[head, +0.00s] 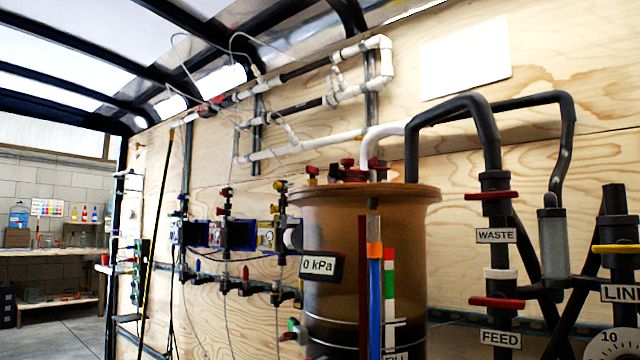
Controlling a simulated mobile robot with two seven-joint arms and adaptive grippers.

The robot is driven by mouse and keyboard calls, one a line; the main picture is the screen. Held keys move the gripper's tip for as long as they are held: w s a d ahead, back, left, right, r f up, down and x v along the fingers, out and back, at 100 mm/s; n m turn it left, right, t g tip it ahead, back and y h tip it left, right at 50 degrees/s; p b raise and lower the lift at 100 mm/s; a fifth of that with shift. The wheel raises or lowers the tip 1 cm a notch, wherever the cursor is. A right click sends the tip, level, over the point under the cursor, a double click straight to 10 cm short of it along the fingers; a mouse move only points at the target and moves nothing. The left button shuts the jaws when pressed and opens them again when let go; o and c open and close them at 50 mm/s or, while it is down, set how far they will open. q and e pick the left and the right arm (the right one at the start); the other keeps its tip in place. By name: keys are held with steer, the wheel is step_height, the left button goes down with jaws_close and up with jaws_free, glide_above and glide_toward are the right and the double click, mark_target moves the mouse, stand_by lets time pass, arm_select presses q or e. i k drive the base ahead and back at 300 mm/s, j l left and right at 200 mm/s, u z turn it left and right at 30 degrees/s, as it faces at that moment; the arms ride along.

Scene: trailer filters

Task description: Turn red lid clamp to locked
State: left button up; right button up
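A brown cylindrical tank (335,225) stands right of centre, with a wide flat lid (415,191) on top. Several red clamp parts show on the lid: one at the left edge (313,173), others near the middle (348,165) and beside the white pipe (375,165). They are small and partly overlapped, so I cannot tell whether any clamp is locked. Neither of my grippers is in view.
Right of the tank stand dark pipes with red WASTE (490,196) and FEED (497,302) valve handles. A 0 kPa gauge (318,266) is on the tank's front. Valves (227,235) line the plywood wall. The floor at the left (62,335) is clear.

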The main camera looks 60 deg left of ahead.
mark_target(372, 162)
steer(key=l+u, duration=0.15)
steer(key=u, duration=1.6)
